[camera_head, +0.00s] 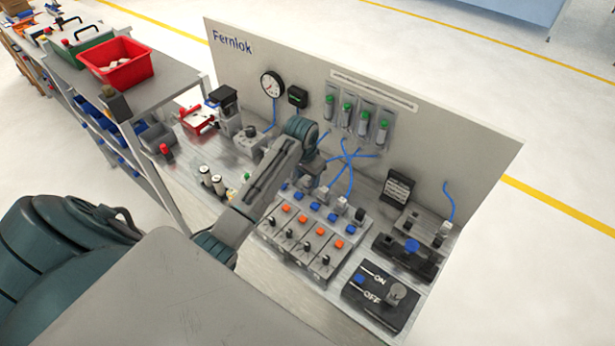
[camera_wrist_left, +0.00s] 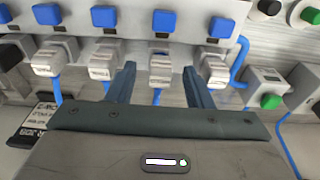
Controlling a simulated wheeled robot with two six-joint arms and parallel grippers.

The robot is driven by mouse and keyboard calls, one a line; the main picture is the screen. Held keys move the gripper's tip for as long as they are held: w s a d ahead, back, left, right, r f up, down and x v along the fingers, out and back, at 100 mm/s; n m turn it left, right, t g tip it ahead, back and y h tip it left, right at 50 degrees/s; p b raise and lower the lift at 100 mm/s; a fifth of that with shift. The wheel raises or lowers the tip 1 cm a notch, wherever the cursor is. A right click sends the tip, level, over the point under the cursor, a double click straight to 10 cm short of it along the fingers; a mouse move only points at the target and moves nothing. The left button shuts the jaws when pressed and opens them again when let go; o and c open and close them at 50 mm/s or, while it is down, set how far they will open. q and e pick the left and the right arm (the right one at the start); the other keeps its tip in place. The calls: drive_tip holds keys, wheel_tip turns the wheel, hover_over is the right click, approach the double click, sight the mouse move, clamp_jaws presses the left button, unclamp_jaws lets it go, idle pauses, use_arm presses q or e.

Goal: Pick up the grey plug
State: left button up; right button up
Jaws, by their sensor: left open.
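Several light grey plugs stand in a row along the valve block; I cannot tell which one the task names. In the left wrist view, one grey plug (camera_wrist_left: 160,68) sits between my left gripper's (camera_wrist_left: 160,72) open fingers, with no clear contact. Other grey plugs show to its left (camera_wrist_left: 103,62) and right (camera_wrist_left: 214,68). In the head view, my left arm reaches over the panel bench, and the gripper (camera_head: 316,163) is at the row's back side, its fingers mostly hidden. My right gripper is not in view.
Blue hoses (camera_head: 347,158) run close around the plugs. The valve block (camera_head: 312,238) carries blue and orange buttons. A panel board (camera_head: 440,140) rises behind with a gauge (camera_head: 271,84). An ON/OFF box (camera_head: 378,295) is at the front right, a red bin (camera_head: 115,65) at the upper left.

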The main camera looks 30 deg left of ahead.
use_arm(q)
drive_tip(key=shift+w+f, duration=0.1)
drive_tip(key=shift+f, duration=0.55)
clamp_jaws()
drive_tip(key=shift+r, duration=0.1)
drive_tip(key=shift+r+b, duration=0.45)
drive_tip(key=shift+b, duration=0.05)
drive_tip(key=shift+s+d+r+b, duration=0.1)
drive_tip(key=shift+s+r+b, duration=0.05)
drive_tip(key=shift+r+b, duration=0.35)
drive_tip(key=shift+s+r+b, duration=0.1)
drive_tip(key=shift+r+b, duration=0.3)
drive_tip(key=shift+r, duration=0.2)
drive_tip(key=s+d+b, duration=0.1)
drive_tip(key=s, duration=0.1)
drive_tip(key=s+d, duration=0.1)
drive_tip(key=s, duration=0.1)
drive_tip(key=s+d+b, duration=0.1)
drive_tip(key=s+d, duration=0.1)
drive_tip(key=s, duration=0.1)
drive_tip(key=shift+r+b, duration=0.25)
drive_tip(key=shift+b, duration=0.05)
drive_tip(key=s+d+r+p, duration=0.1)
drive_tip(key=s+d+p, duration=0.2)
drive_tip(key=s, duration=0.3)
drive_tip(key=shift+s+d+r, duration=0.15)
drive_tip(key=shift+s+d, duration=0.1)
drive_tip(key=shift+d, duration=0.1)
